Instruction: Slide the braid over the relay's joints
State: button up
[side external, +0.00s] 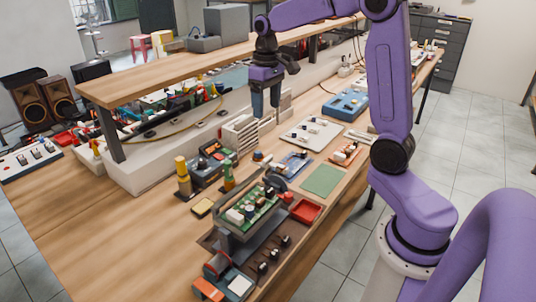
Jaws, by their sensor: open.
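A green circuit board (263,212) stands tilted in a dark holder on the bench, with white blocks and other small parts on it. I cannot tell which part is the relay, and its joints are too small to make out. I cannot pick out the braid for sure among the small items on the bench. My gripper (266,112) hangs fingers down above the back of the bench, near a white slotted rack (240,134). It is open, with nothing visible between its fingers. It is well behind and above the circuit board, touching neither board nor bench.
A wooden shelf (160,77) runs above the bench's back. Yellow-topped (183,176) and green (228,177) upright items stand left of the board. A red tray (306,211), green mat (322,180), white parts tray (311,134) and blue case (345,105) lie rightward. The front-left bench is bare.

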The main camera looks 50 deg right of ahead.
aim_at(268, 157)
jog(key=f, duration=1.1)
jog(key=d+f, duration=0.1)
jog(key=f, duration=0.5)
jog(key=shift+w+f, duration=0.2)
grip_shut()
jog(key=a, duration=1.1)
jog(key=shift+a, duration=0.1)
grip_release()
